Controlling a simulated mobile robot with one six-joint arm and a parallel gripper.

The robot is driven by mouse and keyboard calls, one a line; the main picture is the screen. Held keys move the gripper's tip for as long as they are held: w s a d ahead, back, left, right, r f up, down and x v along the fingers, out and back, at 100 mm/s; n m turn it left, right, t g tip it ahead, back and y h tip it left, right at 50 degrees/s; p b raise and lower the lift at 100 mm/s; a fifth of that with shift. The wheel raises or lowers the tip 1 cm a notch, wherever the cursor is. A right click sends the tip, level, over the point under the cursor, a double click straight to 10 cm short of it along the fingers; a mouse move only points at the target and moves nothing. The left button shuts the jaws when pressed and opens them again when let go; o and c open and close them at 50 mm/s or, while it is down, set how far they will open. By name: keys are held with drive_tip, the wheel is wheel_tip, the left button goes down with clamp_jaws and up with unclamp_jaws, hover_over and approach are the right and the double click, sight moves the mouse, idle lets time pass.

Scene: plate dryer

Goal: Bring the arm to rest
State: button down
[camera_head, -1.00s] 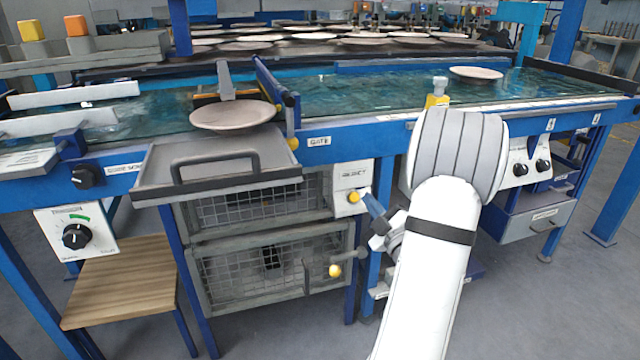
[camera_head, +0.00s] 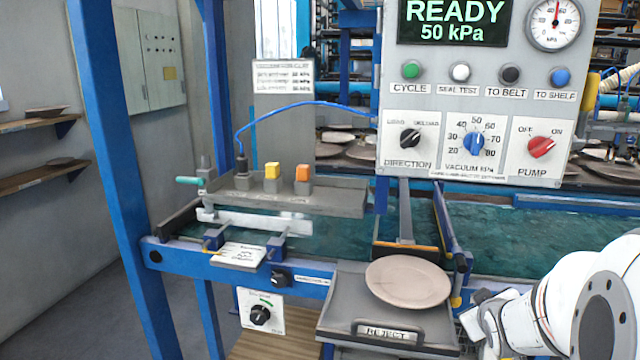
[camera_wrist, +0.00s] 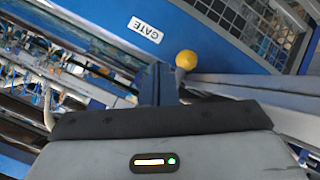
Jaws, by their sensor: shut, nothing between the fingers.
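My white arm (camera_head: 590,305) enters the head view at the lower right edge, beside the reject tray and in front of the belt frame. In the wrist view, my gripper (camera_wrist: 160,85) is shut, with its fingers together and nothing seen between them. It points at the blue frame, near the GATE label (camera_wrist: 145,29) and a yellow knob (camera_wrist: 187,60). I cannot tell the gap between fingers and frame.
A plate (camera_head: 408,282) lies on the reject tray (camera_head: 345,318), left of my arm. The control panel (camera_head: 476,90) reads READY, 50 kPa. A blue post (camera_head: 118,170) stands at left. Shelves (camera_head: 40,175) hang on the far wall.

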drive_tip(key=s+a+r+m+g+y+p, duration=0.3)
drive_tip(key=s+a+r+g+p, duration=0.5)
drive_tip(key=s+a+r+p, duration=0.8)
drive_tip(key=s+a+r, duration=0.1)
drive_tip(key=s+a, duration=0.1)
drive_tip(key=s, duration=0.1)
drive_tip(key=shift+s+a+r+m+y, duration=0.35)
drive_tip(key=shift+r+m+y, duration=0.05)
